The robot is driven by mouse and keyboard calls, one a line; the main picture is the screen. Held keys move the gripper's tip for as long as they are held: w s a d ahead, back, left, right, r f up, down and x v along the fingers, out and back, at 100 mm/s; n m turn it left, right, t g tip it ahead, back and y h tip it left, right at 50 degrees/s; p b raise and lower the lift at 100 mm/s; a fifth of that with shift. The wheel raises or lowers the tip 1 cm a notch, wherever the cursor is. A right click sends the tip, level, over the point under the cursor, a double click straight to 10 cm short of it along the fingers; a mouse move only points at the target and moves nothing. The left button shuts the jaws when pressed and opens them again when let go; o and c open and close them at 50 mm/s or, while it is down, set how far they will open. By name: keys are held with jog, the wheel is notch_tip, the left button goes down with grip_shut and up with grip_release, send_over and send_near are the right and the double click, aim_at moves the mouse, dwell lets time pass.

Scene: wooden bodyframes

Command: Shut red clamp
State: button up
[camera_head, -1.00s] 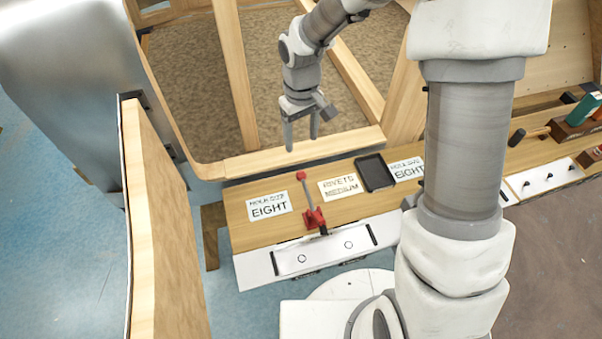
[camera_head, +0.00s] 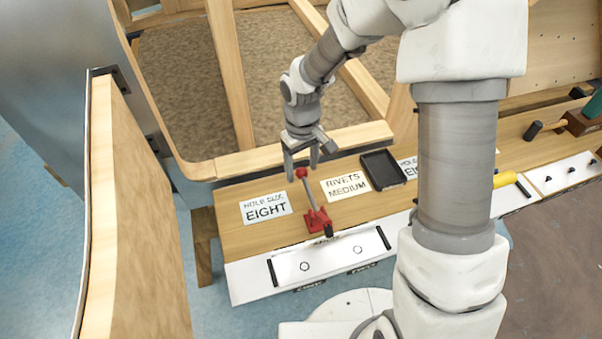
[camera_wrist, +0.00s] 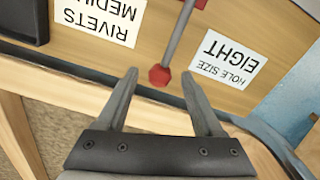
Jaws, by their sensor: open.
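The red clamp (camera_head: 317,220) is fixed on the wooden bench, near its front edge. Its grey lever stands up and leans back to the left, with a red knob (camera_head: 301,173) at the top. In the wrist view the red knob (camera_wrist: 159,75) shows between and just beyond my fingertips, with the grey shaft running away from it. My gripper (camera_head: 302,176) is open and points down at the knob. In the wrist view my gripper (camera_wrist: 160,73) has nothing between its fingers that they touch. The clamp's base is mostly cut off at the top of that view.
A "Hole size eight" card (camera_head: 265,208) lies left of the clamp and a "Rivets medium" card (camera_head: 345,186) right of it. A black tray (camera_head: 383,170) lies farther right. A wooden frame beam (camera_head: 290,149) runs behind the bench. A wooden panel (camera_head: 140,220) stands at the left.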

jog(key=shift+f, duration=0.4)
grip_shut()
dwell(1.3)
